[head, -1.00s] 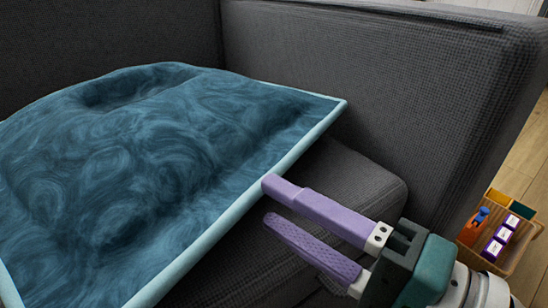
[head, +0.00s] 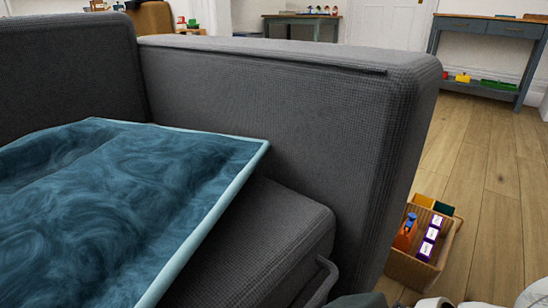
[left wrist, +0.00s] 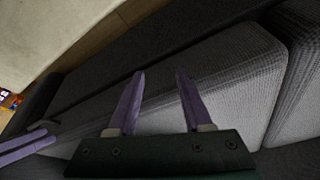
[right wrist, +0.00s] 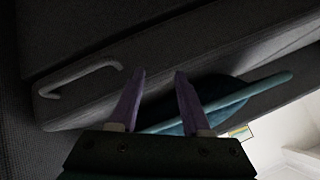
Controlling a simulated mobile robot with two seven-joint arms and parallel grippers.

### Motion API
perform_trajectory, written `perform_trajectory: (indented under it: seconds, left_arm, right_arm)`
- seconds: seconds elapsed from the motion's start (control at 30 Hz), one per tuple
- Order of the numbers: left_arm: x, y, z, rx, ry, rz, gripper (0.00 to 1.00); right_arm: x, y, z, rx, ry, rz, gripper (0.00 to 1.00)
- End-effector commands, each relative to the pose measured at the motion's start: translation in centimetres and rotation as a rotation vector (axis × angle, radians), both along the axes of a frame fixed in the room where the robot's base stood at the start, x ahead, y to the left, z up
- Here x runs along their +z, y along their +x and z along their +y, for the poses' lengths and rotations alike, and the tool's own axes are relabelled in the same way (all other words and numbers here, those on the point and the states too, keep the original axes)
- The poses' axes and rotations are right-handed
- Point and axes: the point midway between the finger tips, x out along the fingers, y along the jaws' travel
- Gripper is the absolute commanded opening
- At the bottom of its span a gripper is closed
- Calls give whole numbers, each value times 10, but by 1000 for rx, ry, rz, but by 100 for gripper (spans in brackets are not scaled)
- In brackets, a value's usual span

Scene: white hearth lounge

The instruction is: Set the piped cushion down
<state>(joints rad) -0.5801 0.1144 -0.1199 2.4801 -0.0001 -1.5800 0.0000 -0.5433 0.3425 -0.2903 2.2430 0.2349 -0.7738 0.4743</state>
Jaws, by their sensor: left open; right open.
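The blue swirl-patterned cushion (head: 90,205) with pale piping lies on the grey sofa seat (head: 275,235) at the left of the head view, its near right edge slanting across the seat. Part of the cushion (right wrist: 215,92) with its pale piping also shows in the right wrist view, behind and to the right of the fingers. My right gripper (right wrist: 160,75) is open, with nothing seen between its purple fingers. My left gripper (left wrist: 160,75) is open and empty, with grey sofa upholstery beyond it. Neither gripper's fingers show in the head view.
The sofa arm (head: 270,110) rises behind and right of the cushion. A wooden crate (head: 415,268) with colourful items stands on the floor to the right. A blue-grey console table (head: 490,30) stands at the far right. The wooden floor between them is clear.

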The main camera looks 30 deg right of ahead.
Motion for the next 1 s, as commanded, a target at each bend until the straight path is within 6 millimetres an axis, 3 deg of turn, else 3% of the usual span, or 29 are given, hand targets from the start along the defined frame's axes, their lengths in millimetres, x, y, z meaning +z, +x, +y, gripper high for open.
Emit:
perform_trajectory:
  seconds: [0.2, 0.4, 0.8, 1.0]
  left_arm:
    - [0, 0, 1, -4, 5, 0, 50]
    - [0, 0, 2, -6, 9, 0, 50]
    - [3, 0, 2, -6, 9, 0, 50]
    - [35, 0, 2, -4, 7, 1, 50]
  right_arm:
    - [-8, -36, -52, 94, -378, 201, 47]
    - [-7, -67, -78, 148, -515, 345, 47]
    - [-5, -72, -82, 159, -532, 371, 47]
    - [28, -72, -82, 159, -531, 371, 47]
